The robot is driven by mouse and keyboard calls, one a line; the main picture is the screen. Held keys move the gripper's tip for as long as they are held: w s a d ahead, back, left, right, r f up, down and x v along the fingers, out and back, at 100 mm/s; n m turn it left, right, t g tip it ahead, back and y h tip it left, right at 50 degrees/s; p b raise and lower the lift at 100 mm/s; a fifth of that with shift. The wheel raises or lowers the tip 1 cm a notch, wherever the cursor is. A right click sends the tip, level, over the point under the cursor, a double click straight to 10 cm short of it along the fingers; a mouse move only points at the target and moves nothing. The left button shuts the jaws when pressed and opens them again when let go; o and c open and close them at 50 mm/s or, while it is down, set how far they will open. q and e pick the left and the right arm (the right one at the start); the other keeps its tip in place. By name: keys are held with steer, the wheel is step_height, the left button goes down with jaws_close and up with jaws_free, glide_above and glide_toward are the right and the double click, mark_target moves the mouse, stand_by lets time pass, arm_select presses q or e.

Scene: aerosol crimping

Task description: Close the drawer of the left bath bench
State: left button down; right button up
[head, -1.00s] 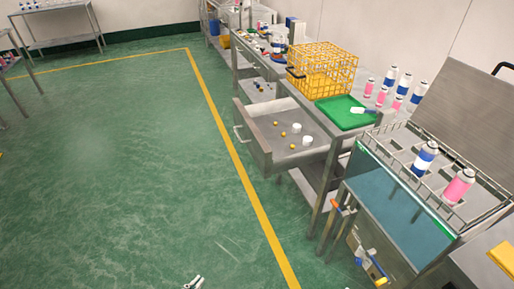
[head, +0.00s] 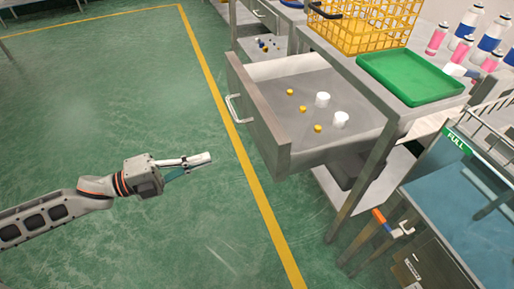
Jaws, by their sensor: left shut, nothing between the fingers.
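The drawer (head: 262,123) of the steel bench (head: 398,109) is pulled far out over the floor. It holds two white caps (head: 323,99) and several small yellow-orange pieces (head: 302,109). Its metal handle (head: 233,109) is on the front panel, facing left. My left gripper (head: 209,158) is shut and empty. In the picture it is left of the drawer front and below the handle, apart from both. My right gripper is not in view.
A green tray (head: 409,77) and a yellow wire basket (head: 362,25) stand on the bench top. A water bath with a blue front (head: 460,200) and an orange-handled valve (head: 380,217) is at the lower right. The green floor left of the drawer is clear.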

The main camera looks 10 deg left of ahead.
arm_select(q)
steer(key=b, duration=0.1)
glide_toward(264, 144)
steer(key=shift+m, duration=0.3)
steer(key=x, duration=0.5)
steer(key=shift+w+d, duration=0.15)
steer(key=shift+w, duration=0.1)
steer(key=shift+w+d+f, duration=0.1)
steer(key=shift+w+d, duration=0.05)
steer(key=shift+d, duration=0.15)
steer(key=shift+w+d, duration=0.2)
steer(key=shift+d, duration=0.1)
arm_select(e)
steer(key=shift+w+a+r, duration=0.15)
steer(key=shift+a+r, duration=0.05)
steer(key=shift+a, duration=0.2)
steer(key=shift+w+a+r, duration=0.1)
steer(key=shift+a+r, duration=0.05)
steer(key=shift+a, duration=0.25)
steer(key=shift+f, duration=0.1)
